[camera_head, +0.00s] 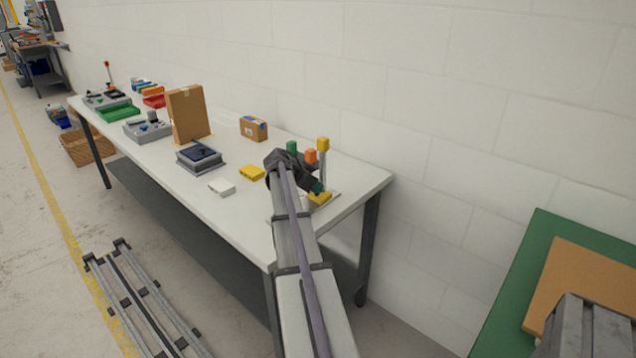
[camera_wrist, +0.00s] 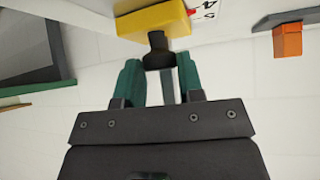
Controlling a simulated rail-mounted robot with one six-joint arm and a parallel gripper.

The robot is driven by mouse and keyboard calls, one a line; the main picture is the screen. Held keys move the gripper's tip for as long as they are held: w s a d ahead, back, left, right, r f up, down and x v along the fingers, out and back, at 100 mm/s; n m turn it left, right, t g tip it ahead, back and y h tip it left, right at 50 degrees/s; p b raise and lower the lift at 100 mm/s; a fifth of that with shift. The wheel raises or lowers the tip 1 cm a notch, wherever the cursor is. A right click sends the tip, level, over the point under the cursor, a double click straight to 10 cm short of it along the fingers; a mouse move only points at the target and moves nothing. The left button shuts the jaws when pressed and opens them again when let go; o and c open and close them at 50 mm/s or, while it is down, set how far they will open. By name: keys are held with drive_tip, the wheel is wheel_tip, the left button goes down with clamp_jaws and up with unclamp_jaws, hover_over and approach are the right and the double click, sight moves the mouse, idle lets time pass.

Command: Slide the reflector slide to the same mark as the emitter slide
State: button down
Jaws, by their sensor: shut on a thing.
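A yellow block (camera_wrist: 153,19) with a dark knob (camera_wrist: 157,47) is at the top of the wrist view. I take it to be a slide, but cannot tell whether it is the reflector or the emitter. My gripper (camera_wrist: 159,68) has its green fingers closed on the knob. A scale with digits 4 and 5 (camera_wrist: 207,10) and a red pointer (camera_wrist: 191,12) lies beside the block. In the head view, my gripper (camera_head: 318,188) is at the yellow block (camera_head: 320,198) near the table's right end. The other slide cannot be identified.
Green (camera_head: 291,147), orange (camera_head: 311,157) and yellow (camera_head: 323,144) blocks on posts stand just behind my gripper. A yellow piece (camera_head: 252,173), a white piece (camera_head: 222,188) and a dark device (camera_head: 199,156) lie left of it. A wall closes off the back.

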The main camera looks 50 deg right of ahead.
drive_tip(key=c, duration=0.7)
unclamp_jaws()
drive_tip(key=shift+c, duration=0.2)
drive_tip(key=shift+a+r, duration=0.1)
drive_tip(key=p+v, duration=0.7)
drive_tip(key=v, duration=0.3)
drive_tip(key=shift+a+r+p, duration=0.25)
drive_tip(key=shift+p, duration=0.05)
